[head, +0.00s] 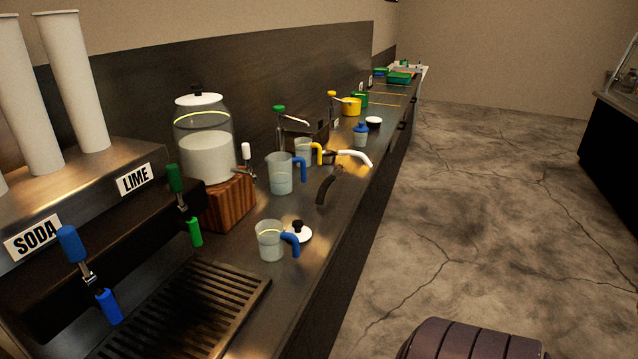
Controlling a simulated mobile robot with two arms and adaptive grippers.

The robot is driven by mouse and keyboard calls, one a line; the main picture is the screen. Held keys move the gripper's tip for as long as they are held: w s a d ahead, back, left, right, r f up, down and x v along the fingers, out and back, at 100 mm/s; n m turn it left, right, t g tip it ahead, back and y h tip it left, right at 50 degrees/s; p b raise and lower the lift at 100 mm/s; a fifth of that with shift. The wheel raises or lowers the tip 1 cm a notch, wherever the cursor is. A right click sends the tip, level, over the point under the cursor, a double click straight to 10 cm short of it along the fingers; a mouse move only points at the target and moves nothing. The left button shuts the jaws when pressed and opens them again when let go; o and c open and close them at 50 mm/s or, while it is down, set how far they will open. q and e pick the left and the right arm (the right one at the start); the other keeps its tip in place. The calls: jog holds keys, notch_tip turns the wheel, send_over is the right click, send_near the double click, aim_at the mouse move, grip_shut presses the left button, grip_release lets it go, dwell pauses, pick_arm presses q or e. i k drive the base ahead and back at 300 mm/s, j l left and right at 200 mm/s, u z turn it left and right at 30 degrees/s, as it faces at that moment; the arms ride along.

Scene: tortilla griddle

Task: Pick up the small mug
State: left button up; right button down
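Several clear mugs stand on the steel counter (318,240). The nearest, a short clear mug with a blue handle (270,241), is upright just beyond the drip grate, its handle pointing right. A taller clear mug with a blue handle (280,176) stands behind it. A small clear mug with a yellow handle (303,150) is farther back, partly hidden by the taller one. I cannot tell for sure which is the small mug. Neither of my grippers is in view.
A white lid with a black knob (299,233) lies by the near mug. A glass dispenser (207,145) stands on a wooden block (228,203). SODA and LIME taps rise over the drip grate (190,308). Open floor (470,200) lies right of the counter.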

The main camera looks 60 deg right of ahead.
aim_at(278, 243)
jog(key=z, duration=1.45)
jog(key=i+l+u, duration=0.15)
jog(key=u, duration=0.25)
jog(key=i+l+u, duration=0.15)
jog(key=u, duration=0.2)
jog(key=i+l+u, duration=0.1)
jog(key=l+u, duration=0.3)
